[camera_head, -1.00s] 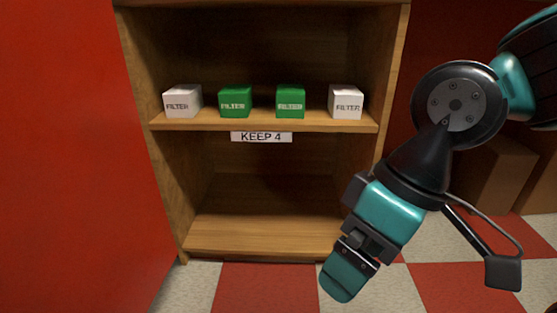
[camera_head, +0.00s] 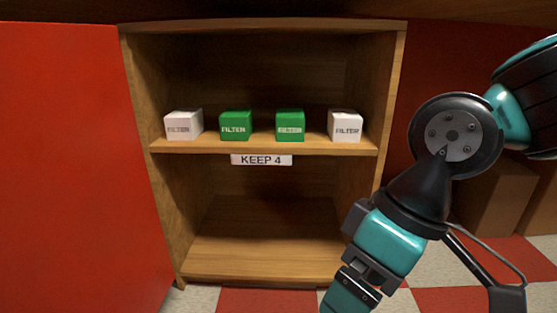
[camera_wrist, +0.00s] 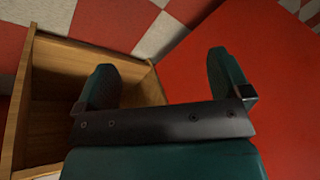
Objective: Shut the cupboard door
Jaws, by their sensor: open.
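The wooden cupboard (camera_head: 265,275) stands open in the middle of the head view. Its red door (camera_head: 75,170) is swung wide open at the left. In the wrist view the red door (camera_wrist: 275,75) fills the right side and the wooden cupboard (camera_wrist: 75,55) is at the left. My gripper (camera_wrist: 165,75) is open and empty, with its two teal fingers apart. In the head view it points down in front of the cupboard's lower right, apart from the door; its tips are cut off by the lower edge.
On the shelf (camera_head: 262,146) stand two white filter boxes, at left (camera_head: 184,125) and right (camera_head: 345,126), and two green ones (camera_head: 235,125) (camera_head: 290,125) between them. A label (camera_head: 261,160) reads KEEP 4. A brown box (camera_head: 495,195) stands at the right behind my arm.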

